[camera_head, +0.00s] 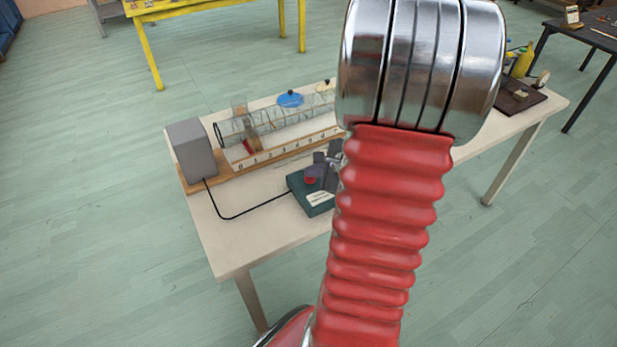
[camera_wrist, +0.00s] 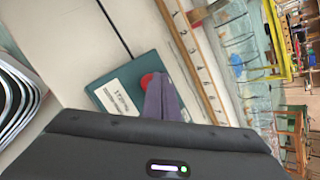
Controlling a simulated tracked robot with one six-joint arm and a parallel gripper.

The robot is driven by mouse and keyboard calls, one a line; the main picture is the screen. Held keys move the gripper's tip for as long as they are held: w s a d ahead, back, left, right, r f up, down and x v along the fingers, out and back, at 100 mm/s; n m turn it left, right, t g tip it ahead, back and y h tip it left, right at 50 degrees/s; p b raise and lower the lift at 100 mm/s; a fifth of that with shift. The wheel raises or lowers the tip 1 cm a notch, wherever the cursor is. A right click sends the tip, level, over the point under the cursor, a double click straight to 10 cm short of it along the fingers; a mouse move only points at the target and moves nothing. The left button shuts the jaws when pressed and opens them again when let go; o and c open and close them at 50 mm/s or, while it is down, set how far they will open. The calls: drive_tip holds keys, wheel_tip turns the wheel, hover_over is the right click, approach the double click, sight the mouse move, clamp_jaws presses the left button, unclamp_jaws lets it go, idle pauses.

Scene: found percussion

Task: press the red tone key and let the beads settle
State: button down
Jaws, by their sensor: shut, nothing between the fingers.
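The red tone key (camera_head: 310,181) sits on a teal box (camera_head: 318,203) near the table's front. The key also shows in the wrist view (camera_wrist: 146,80), partly covered by my gripper. My gripper (camera_head: 317,171) is shut and empty, its purple-grey tips (camera_wrist: 163,97) right at the key. I cannot tell whether they touch or push it down. Behind the box a clear tube (camera_head: 270,128) lies along a wooden base with a numbered scale (camera_head: 290,150). A red patch shows low near the tube's left end; single beads are too small to make out.
A grey box (camera_head: 192,148) stands at the tube's left end, joined by a black cable (camera_head: 235,217) to the teal box. A blue disc (camera_head: 290,99) shows at the tube. A dark board with small items (camera_head: 519,97) is at the table's right. My arm hides the table's middle.

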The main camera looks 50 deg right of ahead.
sight(314, 180)
drive_tip(key=shift+f, duration=0.45)
idle(0.6)
drive_tip(key=shift+r, duration=1.2)
drive_tip(key=shift+r, duration=0.1)
wheel_tip(314, 180, up, 5)
drive_tip(key=shift+f, duration=0.1)
idle(0.5)
idle(0.8)
